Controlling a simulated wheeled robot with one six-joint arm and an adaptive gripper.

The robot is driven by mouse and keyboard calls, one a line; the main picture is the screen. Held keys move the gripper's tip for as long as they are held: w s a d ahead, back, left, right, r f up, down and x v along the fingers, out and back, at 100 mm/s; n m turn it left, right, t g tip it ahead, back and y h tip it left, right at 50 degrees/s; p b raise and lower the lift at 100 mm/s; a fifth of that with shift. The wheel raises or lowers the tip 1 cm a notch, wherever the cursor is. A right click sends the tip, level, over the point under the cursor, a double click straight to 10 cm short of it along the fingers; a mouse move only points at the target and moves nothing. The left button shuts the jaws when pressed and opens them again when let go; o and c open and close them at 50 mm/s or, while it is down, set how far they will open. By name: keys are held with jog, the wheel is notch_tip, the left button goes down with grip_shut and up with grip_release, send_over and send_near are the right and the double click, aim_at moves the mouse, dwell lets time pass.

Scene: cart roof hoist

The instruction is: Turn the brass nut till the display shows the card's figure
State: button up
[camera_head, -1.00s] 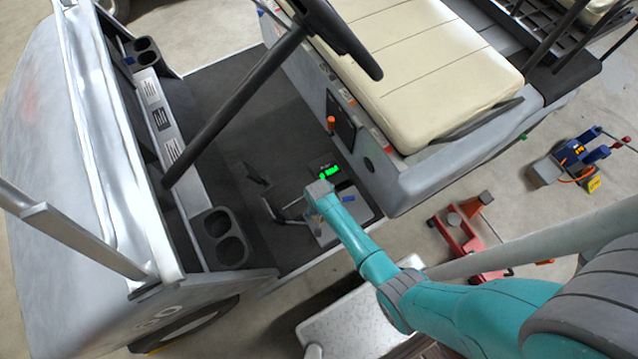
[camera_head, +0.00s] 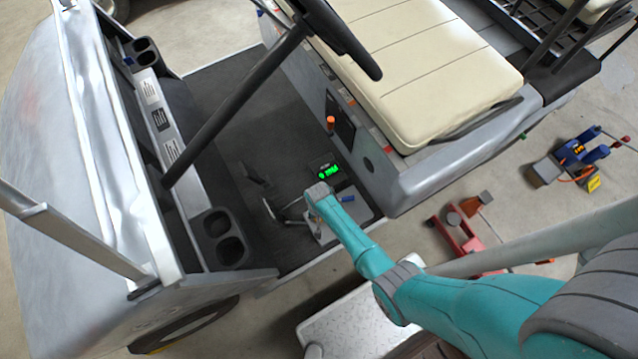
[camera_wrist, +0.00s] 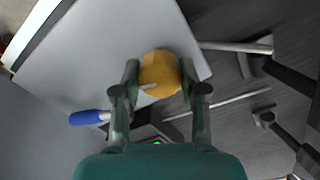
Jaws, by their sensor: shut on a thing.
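The brass nut (camera_wrist: 160,70) is a round yellow knob on a pale grey plate (camera_wrist: 110,45). My gripper (camera_wrist: 159,78) is shut on it, with one finger on each side in the wrist view. In the head view my arm reaches down to the cart floor and hides the nut. The display (camera_head: 328,171) is a small black box with green characters, just beyond my arm's end. The characters are too small to read surely. I cannot make out a card with a figure.
A blue-handled tool (camera_wrist: 88,117) lies by the plate. Pedals (camera_head: 270,208) stand left of my arm's end. The steering column (camera_head: 235,105) and cream seat (camera_head: 425,70) flank the footwell. A red jack (camera_head: 462,232) and a blue device (camera_head: 580,152) stand on the floor.

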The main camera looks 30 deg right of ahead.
jog(key=shift+n, duration=0.3)
jog(key=n, duration=1)
dwell(0.5)
jog(key=o, duration=1.1)
jog(key=shift+o, duration=0.2)
jog(key=shift+r, duration=0.15)
